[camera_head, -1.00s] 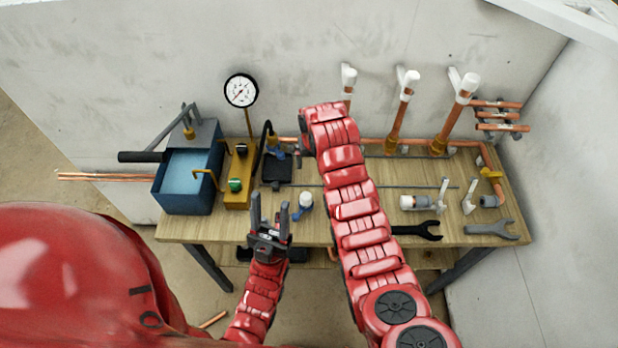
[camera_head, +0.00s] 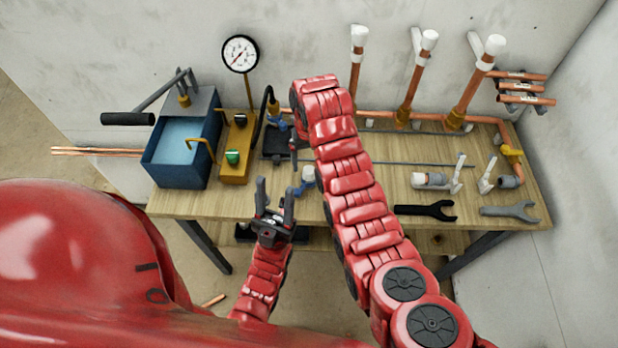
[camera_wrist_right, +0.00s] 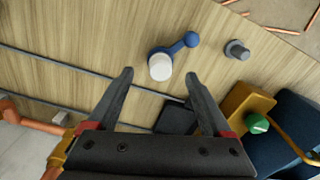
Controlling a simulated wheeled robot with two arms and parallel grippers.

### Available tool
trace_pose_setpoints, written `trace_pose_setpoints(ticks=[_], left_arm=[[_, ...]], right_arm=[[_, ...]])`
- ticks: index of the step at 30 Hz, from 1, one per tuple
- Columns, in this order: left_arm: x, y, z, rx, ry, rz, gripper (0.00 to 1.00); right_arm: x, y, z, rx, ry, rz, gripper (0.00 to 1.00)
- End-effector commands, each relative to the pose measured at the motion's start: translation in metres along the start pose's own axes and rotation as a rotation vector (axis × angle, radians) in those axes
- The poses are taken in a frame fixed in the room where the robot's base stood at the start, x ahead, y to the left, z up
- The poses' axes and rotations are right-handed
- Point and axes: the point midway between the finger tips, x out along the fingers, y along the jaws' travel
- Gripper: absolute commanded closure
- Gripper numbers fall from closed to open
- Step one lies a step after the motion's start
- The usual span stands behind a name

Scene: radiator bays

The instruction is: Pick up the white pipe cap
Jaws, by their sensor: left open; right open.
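A small white cap (camera_wrist_right: 160,66) sits with a blue-handled piece (camera_wrist_right: 187,41) on the wooden bench. In the head view the white cap (camera_head: 308,173) shows just left of my right arm, partly covered by it. My right gripper (camera_wrist_right: 158,76) is open and empty above the bench, with the cap showing in line with the gap between its fingertips. In the head view its jaws are mostly hidden by my arm. My left gripper (camera_head: 274,184) is open and empty at the bench's front edge, left of the cap. White caps (camera_head: 429,40) also top the copper pipes at the wall.
A blue tank (camera_head: 180,150), a yellow block (camera_head: 238,150) and a gauge (camera_head: 240,54) stand at left. Wrenches (camera_head: 425,210) and white-grey fittings (camera_head: 432,179) lie at right. A grey fitting (camera_wrist_right: 237,50) lies near the cap. Thin grey rods cross the bench.

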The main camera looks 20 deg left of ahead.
Motion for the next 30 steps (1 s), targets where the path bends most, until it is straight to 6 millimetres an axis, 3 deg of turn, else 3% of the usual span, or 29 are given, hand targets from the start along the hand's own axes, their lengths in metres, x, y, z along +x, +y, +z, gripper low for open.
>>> trace_pose_setpoints(ticks=[6, 18, 29, 30], left_arm=[[0.01, -0.001, -0.002, 0.0, 0.0, 0.0, 0.5], [0.027, -0.001, -0.005, 0.0, 0.0, 0.0, 0.5], [0.028, -0.001, -0.005, 0.0, 0.0, 0.0, 0.5], [0.028, -0.001, -0.005, 0.0, 0.0, 0.0, 0.5]], right_arm=[[0.007, -0.001, -0.002, -0.001, -0.001, 0.0, 0.16], [0.047, -0.001, -0.007, -0.001, -0.001, 0.0, 0.16], [0.054, -0.001, -0.006, 0.0, 0.0, -0.001, 0.16], [0.054, -0.001, -0.006, 0.0, 0.0, -0.001, 0.22]])
